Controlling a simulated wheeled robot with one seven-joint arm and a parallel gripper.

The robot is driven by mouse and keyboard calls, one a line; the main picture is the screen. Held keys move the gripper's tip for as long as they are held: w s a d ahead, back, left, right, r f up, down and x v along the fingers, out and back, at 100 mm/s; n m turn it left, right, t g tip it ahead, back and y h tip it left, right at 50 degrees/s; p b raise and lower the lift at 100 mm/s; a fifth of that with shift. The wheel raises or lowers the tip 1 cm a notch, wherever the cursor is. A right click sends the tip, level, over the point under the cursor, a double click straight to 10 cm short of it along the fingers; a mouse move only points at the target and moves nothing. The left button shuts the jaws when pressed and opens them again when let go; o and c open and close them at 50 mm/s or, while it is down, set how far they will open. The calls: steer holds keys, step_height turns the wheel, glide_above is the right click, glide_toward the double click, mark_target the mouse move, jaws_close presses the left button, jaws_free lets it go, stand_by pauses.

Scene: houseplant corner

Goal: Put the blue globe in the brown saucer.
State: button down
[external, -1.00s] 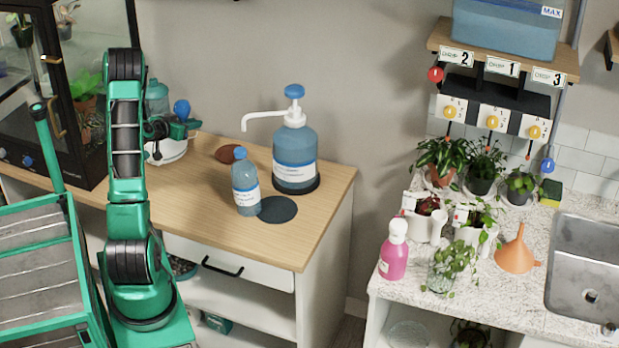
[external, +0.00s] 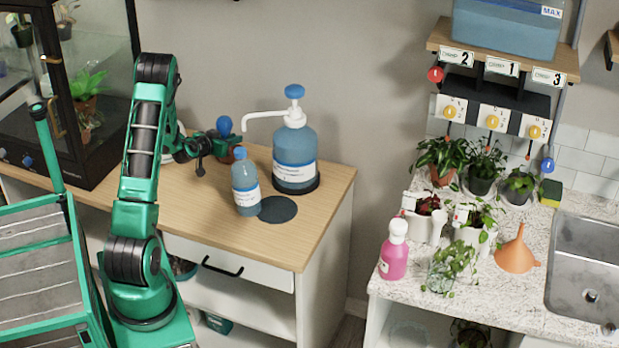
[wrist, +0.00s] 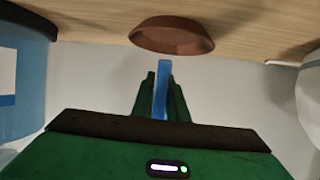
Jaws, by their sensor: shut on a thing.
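The blue globe (external: 224,126) is held upright in my gripper (external: 222,139), its round bulb showing above the jaws. In the wrist view my gripper (wrist: 161,95) is shut on a narrow blue part of the globe (wrist: 162,85). The brown saucer (external: 227,157) lies on the wooden counter, partly hidden by my gripper and the small bottle in the external view. The wrist view shows the saucer (wrist: 172,37) just beyond the fingertips, apart from the globe. I see nothing in the saucer.
A small blue bottle (external: 246,188) stands close in front of the saucer. A large pump bottle (external: 295,158) stands to its right. The glass plant cabinet (external: 95,110) is at the left. The front wooden counter (external: 205,210) is clear.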

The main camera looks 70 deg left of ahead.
mark_target(233, 156)
steer(key=shift+f, duration=1.8)
steer(key=c, duration=2)
jaws_free()
steer(key=shift+f, duration=0.1)
steer(key=shift+s, duration=0.1)
steer(key=v, duration=1.2)
steer(key=shift+r, duration=0.2)
